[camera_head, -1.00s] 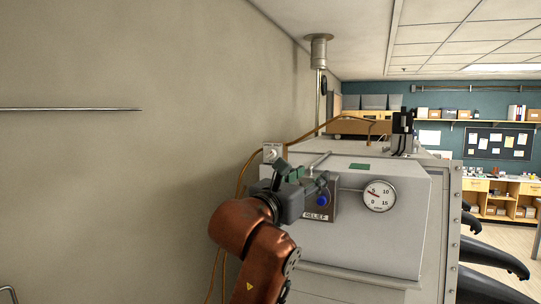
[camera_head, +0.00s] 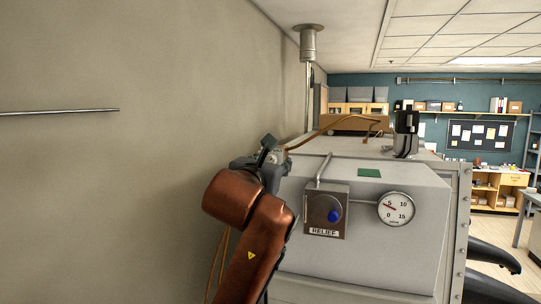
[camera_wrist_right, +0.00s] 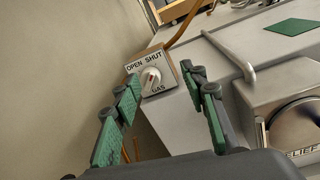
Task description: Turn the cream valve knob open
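The cream valve knob (camera_wrist_right: 150,78) shows in the right wrist view, on a pale plate (camera_wrist_right: 160,66) marked OPEN, SHUT and GAS. A small reddish mark is on the knob; its exact setting is hard to read. My right gripper (camera_wrist_right: 161,80) is open and empty, with its green-padded fingers on either side of the knob in that view. A gap to the knob seems to remain, but its depth is unclear. In the head view my right gripper (camera_head: 266,153) hides the knob. My left gripper is not in view.
A beige wall (camera_head: 120,200) stands close on the left. A brown hose (camera_head: 320,131) runs above.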

